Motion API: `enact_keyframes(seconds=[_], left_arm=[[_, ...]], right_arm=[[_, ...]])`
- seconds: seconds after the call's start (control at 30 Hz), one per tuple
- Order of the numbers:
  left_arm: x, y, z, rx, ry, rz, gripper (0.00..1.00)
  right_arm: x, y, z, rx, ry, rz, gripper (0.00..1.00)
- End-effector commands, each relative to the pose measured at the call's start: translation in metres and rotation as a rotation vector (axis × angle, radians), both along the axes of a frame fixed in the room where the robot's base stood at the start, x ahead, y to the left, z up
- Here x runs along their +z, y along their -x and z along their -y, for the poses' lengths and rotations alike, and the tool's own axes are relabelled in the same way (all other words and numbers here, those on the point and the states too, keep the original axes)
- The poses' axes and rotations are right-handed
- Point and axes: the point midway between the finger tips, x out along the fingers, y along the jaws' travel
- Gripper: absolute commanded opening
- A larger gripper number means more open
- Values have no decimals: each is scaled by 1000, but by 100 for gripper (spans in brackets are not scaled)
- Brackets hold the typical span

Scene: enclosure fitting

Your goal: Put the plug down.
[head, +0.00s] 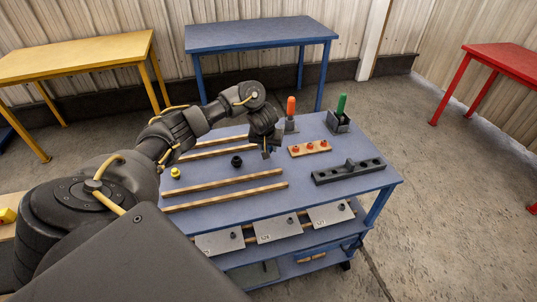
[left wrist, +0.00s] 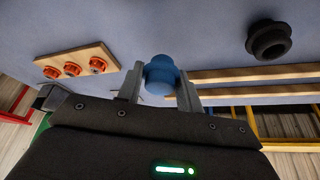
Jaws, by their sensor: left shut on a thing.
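My left gripper (head: 268,151) is over the blue workbench (head: 228,205), between the wooden strips and the small board with red plugs. In the left wrist view its two fingers (left wrist: 160,85) are shut on a blue plug (left wrist: 160,72), with the rounded end showing between them. The plug is mostly hidden by the gripper in the head view. Whether it touches the bench top cannot be told. A black plug (head: 236,162) stands on the bench left of the gripper and also shows in the left wrist view (left wrist: 268,40). A yellow plug (head: 175,173) is farther left.
A wooden board with red plugs (head: 310,148) and a black holed block (head: 348,171) lie to the right. Orange-handled (head: 291,106) and green-handled (head: 341,104) tools stand at the back.

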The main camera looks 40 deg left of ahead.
Motion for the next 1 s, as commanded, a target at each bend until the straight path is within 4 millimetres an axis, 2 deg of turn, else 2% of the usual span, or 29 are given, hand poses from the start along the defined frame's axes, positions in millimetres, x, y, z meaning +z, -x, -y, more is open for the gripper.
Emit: enact_keyframes(seconds=[0.1,0.2,0.7,0.73,0.87,1.0], left_arm=[[-22,-3,-1,1,4,-4,11],[-34,-3,-1,1,2,-3,11],[-40,-3,-2,-1,0,-3,11],[-40,-3,-2,-1,1,-2,39],[-39,-3,-2,0,1,-2,56],[-39,-3,-2,0,0,-1,58]], right_arm=[[-18,0,1,1,1,0,33],[-27,0,1,1,1,-1,33],[-26,0,0,0,0,0,33],[-26,0,0,0,0,0,33],[-26,0,-1,-1,-1,0,33],[-26,0,-3,-2,-4,0,33]])
